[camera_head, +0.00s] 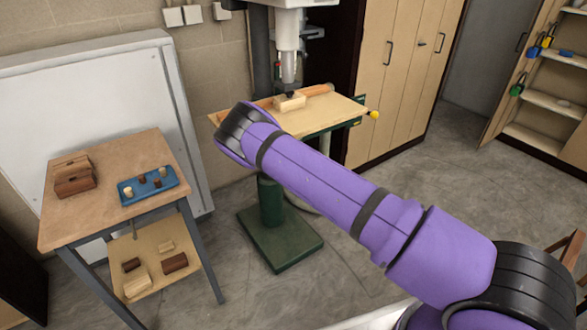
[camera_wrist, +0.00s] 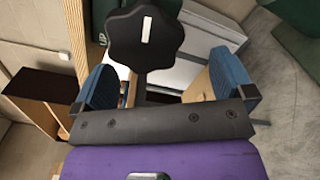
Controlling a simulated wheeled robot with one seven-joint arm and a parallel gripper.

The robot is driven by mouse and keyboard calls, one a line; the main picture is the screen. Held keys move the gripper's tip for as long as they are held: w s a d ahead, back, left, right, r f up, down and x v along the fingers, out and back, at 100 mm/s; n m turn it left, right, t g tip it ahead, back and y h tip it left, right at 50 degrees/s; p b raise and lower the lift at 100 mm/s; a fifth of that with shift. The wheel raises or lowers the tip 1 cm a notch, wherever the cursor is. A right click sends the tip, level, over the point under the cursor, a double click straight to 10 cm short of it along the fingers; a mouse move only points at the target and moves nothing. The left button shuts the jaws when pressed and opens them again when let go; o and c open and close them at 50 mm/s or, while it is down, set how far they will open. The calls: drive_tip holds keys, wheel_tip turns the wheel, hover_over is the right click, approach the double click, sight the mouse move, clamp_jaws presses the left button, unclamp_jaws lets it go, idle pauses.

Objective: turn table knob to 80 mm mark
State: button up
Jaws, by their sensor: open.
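A black lobed knob (camera_wrist: 145,38) with a white mark shows at the top of the wrist view. My gripper (camera_wrist: 162,66) is open, its two blue finger pads apart and nothing gripped between them. The knob appears in line with the gap, just past the fingertips; the exact distance cannot be told. In the head view, the drill press (camera_head: 288,65) has a wooden table (camera_head: 336,110), and my purple arm reaches across toward it. My arm hides the gripper and the black knob there. No 80 mm mark can be made out.
A yellow ball-ended handle (camera_head: 374,115) sticks out at the table's right side. A wooden block (camera_head: 289,101) lies on the table. A side table (camera_head: 105,205) at left holds a blue tray (camera_head: 148,186) and blocks. The floor to the right is open.

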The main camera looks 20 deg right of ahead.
drive_tip(key=v, duration=0.5)
drive_tip(key=shift+s+a+r, duration=0.15)
drive_tip(key=shift+s+r, duration=0.2)
drive_tip(key=shift+r, duration=0.05)
drive_tip(key=w+a+m, duration=0.1)
drive_tip(key=w+m, duration=0.2)
drive_tip(key=m, duration=0.5)
drive_tip(key=w+a+m, duration=0.1)
drive_tip(key=w+m, duration=0.3)
drive_tip(key=m, duration=0.4)
drive_tip(key=w+a+m, duration=0.1)
drive_tip(key=w+m, duration=0.3)
drive_tip(key=m, duration=0.4)
drive_tip(key=shift+r+m, duration=0.4)
